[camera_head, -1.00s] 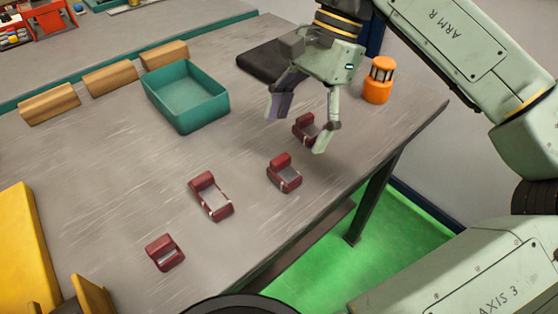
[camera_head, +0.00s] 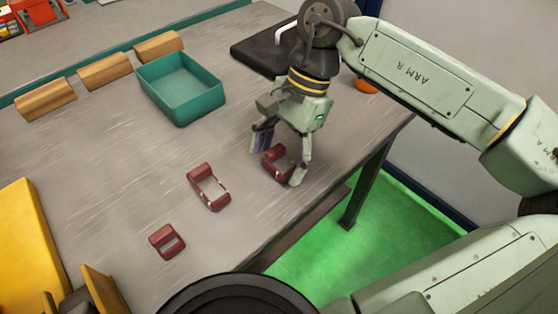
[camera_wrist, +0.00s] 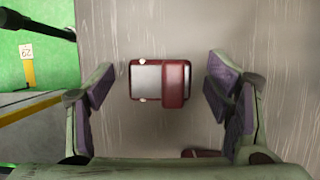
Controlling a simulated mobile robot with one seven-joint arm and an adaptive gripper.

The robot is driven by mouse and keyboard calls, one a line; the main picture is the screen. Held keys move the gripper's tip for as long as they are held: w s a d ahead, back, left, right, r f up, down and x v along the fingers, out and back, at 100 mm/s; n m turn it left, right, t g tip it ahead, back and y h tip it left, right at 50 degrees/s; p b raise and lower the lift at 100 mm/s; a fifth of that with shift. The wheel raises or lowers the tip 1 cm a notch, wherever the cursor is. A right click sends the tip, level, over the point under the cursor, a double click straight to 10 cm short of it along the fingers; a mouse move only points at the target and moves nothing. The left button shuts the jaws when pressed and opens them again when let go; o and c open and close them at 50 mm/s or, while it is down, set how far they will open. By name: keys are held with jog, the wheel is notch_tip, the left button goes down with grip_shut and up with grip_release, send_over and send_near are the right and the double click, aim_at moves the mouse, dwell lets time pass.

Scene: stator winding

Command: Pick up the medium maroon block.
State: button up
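My gripper (camera_head: 276,167) is open over a maroon block (camera_head: 284,171) near the table's right edge. The block is middling in length among the three I see in the head view. In the wrist view this block (camera_wrist: 173,84) lies between the open fingers of my gripper (camera_wrist: 160,97), with a gap on each side. A longer maroon block (camera_head: 201,173) with a pale middle lies to its left. A shorter maroon block (camera_head: 167,241) lies further toward the front left. Part of another dark red thing (camera_wrist: 200,153) shows at the bottom of the wrist view, mostly hidden by my gripper.
A teal bin (camera_head: 182,104) stands further back, beside several wooden blocks (camera_head: 104,71). A dark pad (camera_head: 262,57) lies behind my gripper. An orange object (camera_head: 366,86) is partly hidden by my arm. The grey table (camera_head: 110,165) is clear around the row of blocks.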

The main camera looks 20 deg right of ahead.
grip_shut()
dwell(0.8)
jog(key=shift+r, duration=0.1)
